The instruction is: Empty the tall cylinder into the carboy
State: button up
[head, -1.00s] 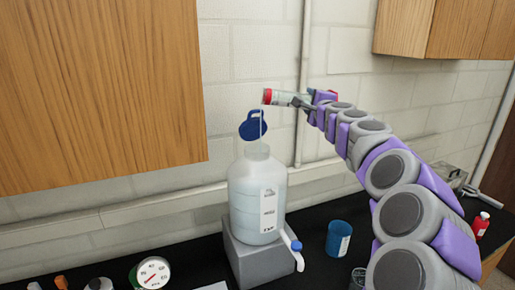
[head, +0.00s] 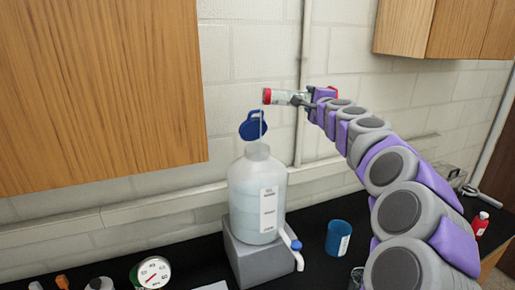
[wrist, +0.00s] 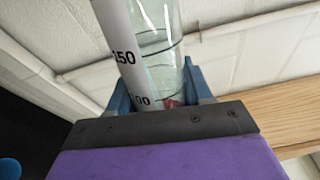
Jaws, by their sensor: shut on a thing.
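The tall cylinder (head: 286,97), clear with a red end at left, is held nearly level high above the carboy. My gripper (head: 304,99) is shut on it. In the wrist view the cylinder (wrist: 155,45) stands between the blue fingers (wrist: 160,88), with printed volume marks showing. The carboy (head: 256,198) is translucent with a white label and stands upright on a grey block. Its blue cap (head: 253,126) appears swung up behind the open neck. How much liquid is left in the cylinder I cannot tell.
The carboy's blue-handled spigot (head: 293,245) points right. A red bottle (head: 480,224) is far right. Wooden cabinets (head: 95,85) hang above.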

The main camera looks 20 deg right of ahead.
jog(key=shift+a+r+n+p, duration=0.1)
jog(key=shift+r+n+p, duration=0.55)
jog(key=shift+r, duration=0.4)
dwell(1.3)
notch_tip(320, 180, down, 20)
jog(key=w+a+m+b, duration=0.1)
jog(key=a+m+b, duration=0.2)
jog(key=m+b, duration=1.05)
notch_tip(320, 180, up, 6)
jog(key=a+m+p, duration=0.1)
jog(key=m+p, duration=0.2)
jog(key=m, duration=0.1)
jog(key=shift+w+a+p, duration=0.15)
jog(key=shift+w+p, duration=0.15)
jog(key=shift+f, duration=0.1)
dwell(0.5)
